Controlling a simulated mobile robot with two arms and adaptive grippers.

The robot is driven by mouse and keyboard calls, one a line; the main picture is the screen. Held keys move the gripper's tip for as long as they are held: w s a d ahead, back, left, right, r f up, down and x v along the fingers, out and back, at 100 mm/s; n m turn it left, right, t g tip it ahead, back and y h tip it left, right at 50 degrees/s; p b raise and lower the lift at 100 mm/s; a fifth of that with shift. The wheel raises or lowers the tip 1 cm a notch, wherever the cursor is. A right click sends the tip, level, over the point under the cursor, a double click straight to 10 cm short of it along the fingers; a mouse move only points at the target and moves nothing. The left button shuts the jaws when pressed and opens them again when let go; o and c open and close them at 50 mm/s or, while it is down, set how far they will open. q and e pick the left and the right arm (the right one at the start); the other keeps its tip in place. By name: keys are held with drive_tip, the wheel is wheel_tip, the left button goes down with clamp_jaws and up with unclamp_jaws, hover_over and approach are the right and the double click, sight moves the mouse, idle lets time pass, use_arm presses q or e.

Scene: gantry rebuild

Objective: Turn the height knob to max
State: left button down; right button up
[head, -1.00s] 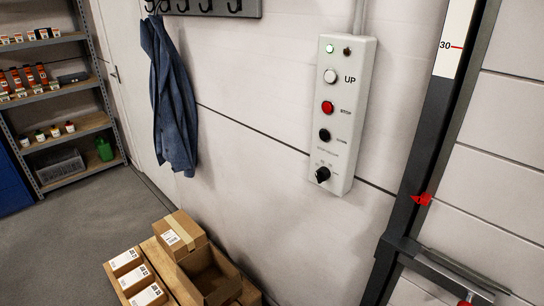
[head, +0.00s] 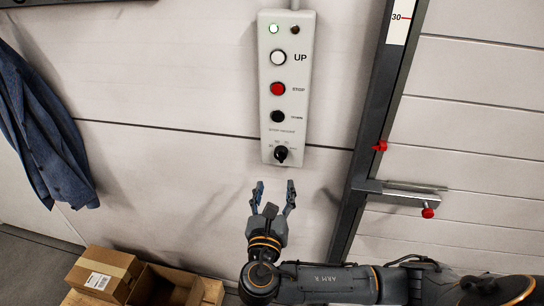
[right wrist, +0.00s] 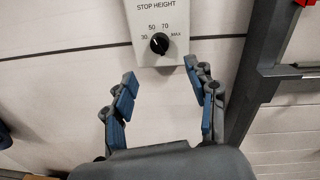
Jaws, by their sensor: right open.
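The black height knob (head: 281,154) is at the bottom of the grey control box (head: 286,100) on the wall. In the right wrist view the knob (right wrist: 159,43) sits under the label STOP HEIGHT, with marks 30, 50, 70 and MAX around it. I cannot tell for certain which mark its pointer faces. My right gripper (head: 274,190) is open and empty, just below the box with its fingers pointing up at the knob. In the right wrist view the fingers (right wrist: 161,78) are apart, below the knob and not touching it. My left gripper is not in view.
A white UP button (head: 278,57), a red STOP button (head: 278,88) and a black button (head: 277,116) sit above the knob. A dark rail (head: 366,130) with a bracket (head: 400,189) stands to the right. Cardboard boxes (head: 105,273) are at lower left. A jacket (head: 45,125) hangs left.

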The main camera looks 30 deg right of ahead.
sight(279, 158)
drive_tip(key=p+x, duration=0.2)
drive_tip(key=x, duration=0.8)
drive_tip(key=shift+w, duration=0.15)
drive_tip(key=shift+p+x, duration=0.3)
drive_tip(key=shift+x, duration=0.45)
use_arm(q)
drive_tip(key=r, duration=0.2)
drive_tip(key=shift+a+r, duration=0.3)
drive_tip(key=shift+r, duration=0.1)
use_arm(e)
drive_tip(key=shift+c, duration=0.2)
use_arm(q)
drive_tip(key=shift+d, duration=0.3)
use_arm(e)
drive_tip(key=c, duration=1.1)
